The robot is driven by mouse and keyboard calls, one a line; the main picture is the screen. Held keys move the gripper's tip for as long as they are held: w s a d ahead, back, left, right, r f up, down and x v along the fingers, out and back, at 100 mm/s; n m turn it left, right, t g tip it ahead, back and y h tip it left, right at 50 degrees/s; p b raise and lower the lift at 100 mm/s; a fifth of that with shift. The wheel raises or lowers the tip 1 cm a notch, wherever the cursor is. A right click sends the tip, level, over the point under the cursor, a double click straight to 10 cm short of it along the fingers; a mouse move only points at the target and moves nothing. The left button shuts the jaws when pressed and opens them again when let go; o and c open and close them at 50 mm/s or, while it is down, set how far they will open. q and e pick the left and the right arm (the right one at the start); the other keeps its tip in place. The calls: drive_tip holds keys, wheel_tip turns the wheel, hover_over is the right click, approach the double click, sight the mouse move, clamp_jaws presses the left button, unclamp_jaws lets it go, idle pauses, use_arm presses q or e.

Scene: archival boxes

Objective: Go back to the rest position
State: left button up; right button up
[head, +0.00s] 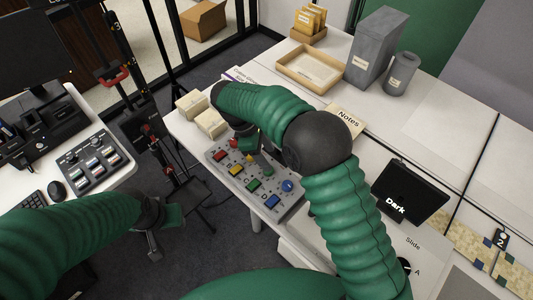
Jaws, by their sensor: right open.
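My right arm, in a green ribbed sleeve, reaches over the white table in the head view. My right gripper (258,150) is open, pointing down at the grey panel (222,163) with red, yellow, green and blue buttons. It partly hides the panel's far side; I cannot tell whether it touches a button. My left arm comes in from the lower left. My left gripper (162,228) hangs over the dark floor, left of the table and away from any object. Whether its fingers are apart is unclear.
Small cream boxes (210,122) sit at the table's left edge. A wooden tray (310,68), a grey box file (377,50) and a grey canister (400,74) stand at the back. A dark screen (410,190) stands right of my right arm. A desk with a switch panel (90,160) is at left.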

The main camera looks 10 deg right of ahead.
drive_tip(key=s+d+m+t+y, duration=0.2)
drive_tip(key=s+d+m, duration=0.4)
drive_tip(key=s+m, duration=0.1)
drive_tip(key=s+d+m+t+y, duration=0.1)
drive_tip(key=s+d+m+y, duration=0.1)
drive_tip(key=s+d+m, duration=0.4)
drive_tip(key=s+m, duration=0.1)
drive_tip(key=s, duration=0.3)
drive_tip(key=shift+r+m+t, duration=0.25)
drive_tip(key=shift+m+t, duration=0.15)
drive_tip(key=shift+s, duration=0.15)
drive_tip(key=shift+d, duration=0.2)
drive_tip(key=shift+a, duration=0.15)
idle(0.3)
